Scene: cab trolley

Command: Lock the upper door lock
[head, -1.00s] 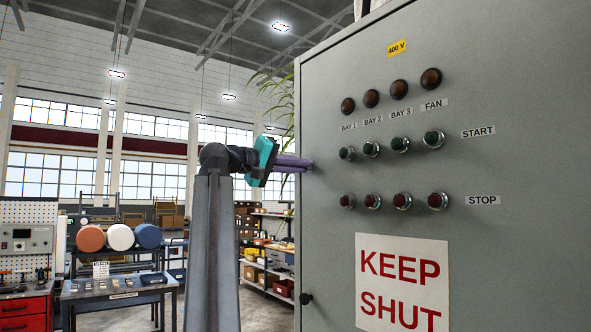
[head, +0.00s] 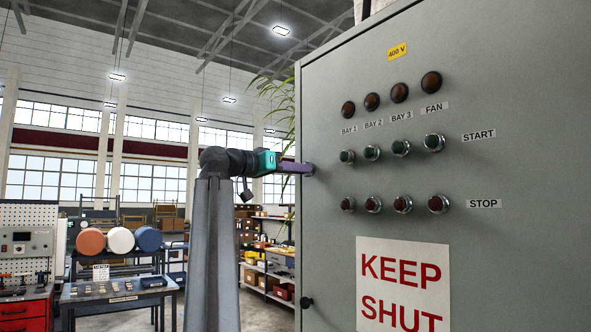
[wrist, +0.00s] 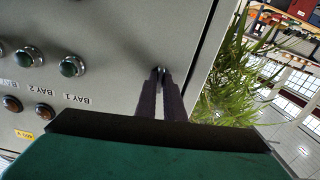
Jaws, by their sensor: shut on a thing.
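The grey cabinet door (head: 480,270) fills the right of the head view and the upper left of the wrist view (wrist: 110,25). My gripper (head: 309,169) reaches the door near its left edge, fingers pointing at the panel. In the wrist view its two dark purple fingers (wrist: 162,74) are shut on the upper door lock (wrist: 161,69). Only a small shiny bit of the lock shows between the fingertips; its turn position is hidden. A second, lower lock, a black knob (head: 306,300), sits on the same edge below.
Indicator lamps (head: 400,91), green START buttons (head: 401,148) and red STOP buttons (head: 403,204) stand out from the door right of my gripper. A KEEP SHUT sign (head: 403,284) is lower down. A plant (wrist: 235,80) is beyond the cabinet edge.

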